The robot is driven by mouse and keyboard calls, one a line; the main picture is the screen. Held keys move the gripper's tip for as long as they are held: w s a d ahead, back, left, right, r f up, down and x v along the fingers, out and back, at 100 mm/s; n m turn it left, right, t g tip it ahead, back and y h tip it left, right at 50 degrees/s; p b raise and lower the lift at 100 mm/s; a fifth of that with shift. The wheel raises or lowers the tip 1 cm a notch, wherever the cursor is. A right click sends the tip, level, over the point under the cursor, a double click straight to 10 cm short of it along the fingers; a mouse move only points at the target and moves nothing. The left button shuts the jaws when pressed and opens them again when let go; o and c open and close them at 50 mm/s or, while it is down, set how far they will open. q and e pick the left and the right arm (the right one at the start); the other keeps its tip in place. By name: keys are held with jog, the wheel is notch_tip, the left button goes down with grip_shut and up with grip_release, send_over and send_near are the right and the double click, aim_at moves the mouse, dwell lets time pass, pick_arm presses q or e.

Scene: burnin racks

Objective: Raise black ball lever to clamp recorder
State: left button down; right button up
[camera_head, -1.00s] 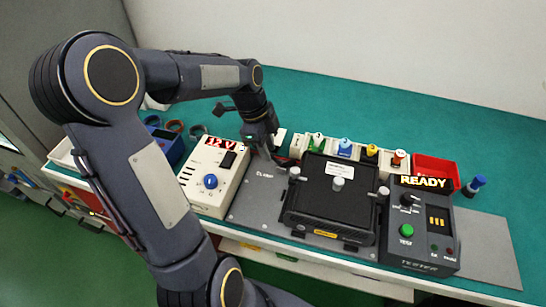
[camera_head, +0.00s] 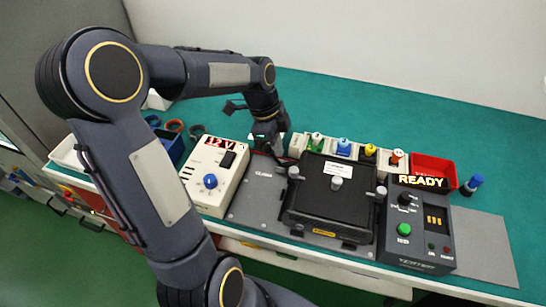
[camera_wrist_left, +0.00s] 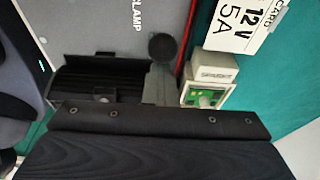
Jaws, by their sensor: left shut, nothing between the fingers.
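The recorder, a black box (camera_head: 330,200) with a white label, sits on the grey fixture plate (camera_head: 258,205) at the middle of the bench. My left gripper (camera_head: 275,152) is shut and empty, pointing down at the plate's back left corner, left of the recorder. In the left wrist view a round black ball (camera_wrist_left: 163,47) shows beside the CLAMP lettering; I take it for the lever's ball. A grey piece stands just below the ball there; I cannot tell whether they touch. The gripper hides the ball in the head view. My right gripper is not in view.
A white 12 V supply (camera_head: 215,175) with a blue knob stands left of the plate. A dark tester (camera_head: 415,235) reading READY stands to the right. Several coloured-top modules line the back, near a red bin (camera_head: 433,170). The bench behind them is clear.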

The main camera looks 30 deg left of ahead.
pick_arm(q)
jog(key=shift+d, duration=0.2)
jog(key=shift+w+d+r, duration=0.1)
jog(key=shift+w+d, duration=0.05)
jog(key=shift+d, duration=0.15)
jog(key=shift+w+d, duration=0.15)
jog(key=shift+d, duration=0.3)
jog(key=c, duration=2.1)
grip_release()
jog(key=shift+c, duration=0.2)
jog(key=o, duration=0.8)
